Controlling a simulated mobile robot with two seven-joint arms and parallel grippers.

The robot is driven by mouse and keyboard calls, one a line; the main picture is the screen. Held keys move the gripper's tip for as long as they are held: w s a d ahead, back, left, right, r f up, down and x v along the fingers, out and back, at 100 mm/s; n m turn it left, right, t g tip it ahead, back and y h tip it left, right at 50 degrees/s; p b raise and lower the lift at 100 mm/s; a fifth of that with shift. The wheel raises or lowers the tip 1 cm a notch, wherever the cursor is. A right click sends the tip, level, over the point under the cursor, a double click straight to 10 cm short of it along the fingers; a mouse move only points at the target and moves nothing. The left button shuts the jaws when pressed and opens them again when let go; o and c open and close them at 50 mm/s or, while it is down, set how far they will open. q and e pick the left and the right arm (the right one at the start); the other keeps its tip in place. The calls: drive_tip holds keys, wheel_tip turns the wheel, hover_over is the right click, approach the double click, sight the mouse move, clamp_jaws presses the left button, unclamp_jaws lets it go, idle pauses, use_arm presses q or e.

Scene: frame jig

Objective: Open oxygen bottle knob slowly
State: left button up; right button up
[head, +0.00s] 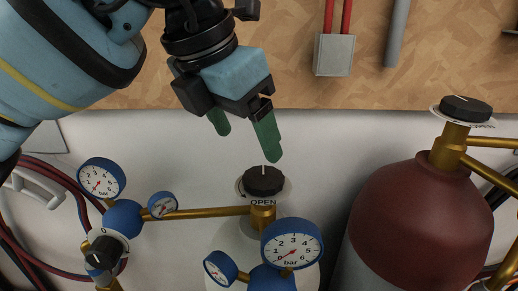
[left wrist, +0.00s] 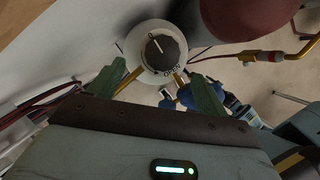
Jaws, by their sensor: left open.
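The oxygen bottle knob (head: 263,181) is a dark ribbed knob with a white mark, on a white disc marked OPEN, above a brass valve. It also shows in the left wrist view (left wrist: 160,50), ahead of and between the fingers. My left gripper (head: 247,140) has green fingers and is open. It is above the knob and apart from it in the head view. The fingers also show in the left wrist view (left wrist: 157,85), one on each side of the knob, with nothing between them gripped. My right gripper is not in view.
Blue gauges (head: 292,244) and a brass pipe (head: 205,212) sit beside and below the knob. A red bottle (head: 422,215) with its own dark knob (head: 466,108) stands at the right. A grey box (head: 334,55) is on the wooden wall.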

sight(262, 176)
use_arm(q)
drive_tip(key=x, duration=0.7)
drive_tip(key=shift+s+d+f, duration=0.15)
drive_tip(key=shift+s+f, duration=0.05)
drive_tip(key=shift+s, duration=0.05)
drive_tip(key=c, duration=1)
